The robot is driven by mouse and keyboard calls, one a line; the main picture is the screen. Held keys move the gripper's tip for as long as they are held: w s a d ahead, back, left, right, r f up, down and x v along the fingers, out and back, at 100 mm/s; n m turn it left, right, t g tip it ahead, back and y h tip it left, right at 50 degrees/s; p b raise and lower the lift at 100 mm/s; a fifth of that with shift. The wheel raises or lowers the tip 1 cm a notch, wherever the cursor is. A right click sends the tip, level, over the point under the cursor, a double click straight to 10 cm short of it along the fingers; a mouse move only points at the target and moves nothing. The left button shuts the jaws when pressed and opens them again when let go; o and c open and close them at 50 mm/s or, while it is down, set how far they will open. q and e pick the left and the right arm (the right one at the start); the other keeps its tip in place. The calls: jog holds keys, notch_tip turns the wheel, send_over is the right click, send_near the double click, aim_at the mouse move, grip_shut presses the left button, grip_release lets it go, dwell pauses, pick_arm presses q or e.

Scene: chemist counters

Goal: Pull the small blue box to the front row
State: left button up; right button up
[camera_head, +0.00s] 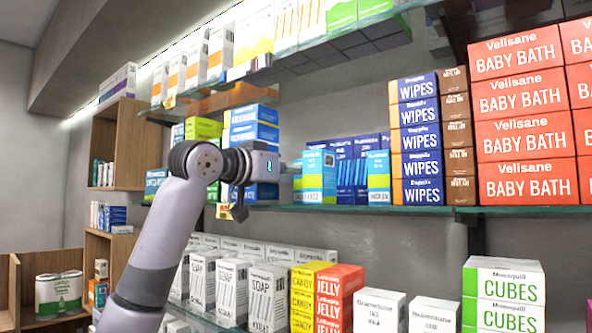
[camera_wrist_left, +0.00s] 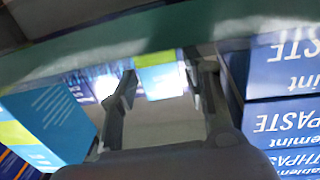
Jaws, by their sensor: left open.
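A small light-blue box with a green band (camera_wrist_left: 160,78) shows between my left fingertips in the left wrist view, set back on the middle shelf. I cannot tell whether it is between the tips or just beyond them. My left gripper (camera_wrist_left: 160,82) is open and reaches into a gap over the shelf; in the head view its fingers (camera_head: 288,172) are partly hidden by the wrist. A similar light-blue and green box (camera_head: 319,176) stands right of the gripper at the front; it also shows at the left of the wrist view (camera_wrist_left: 48,122). My right gripper is not in view.
Blue toothpaste boxes (camera_wrist_left: 288,125) stand close on the other side of the gripper, stacked left of it in the head view (camera_head: 256,130). Dark-blue boxes (camera_head: 350,165) and another light-blue box (camera_head: 379,176) stand to the right. The glass shelf (camera_head: 420,210) runs below.

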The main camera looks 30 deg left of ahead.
pick_arm(q)
jog(key=shift+c, duration=0.3)
jog(key=c, duration=0.9)
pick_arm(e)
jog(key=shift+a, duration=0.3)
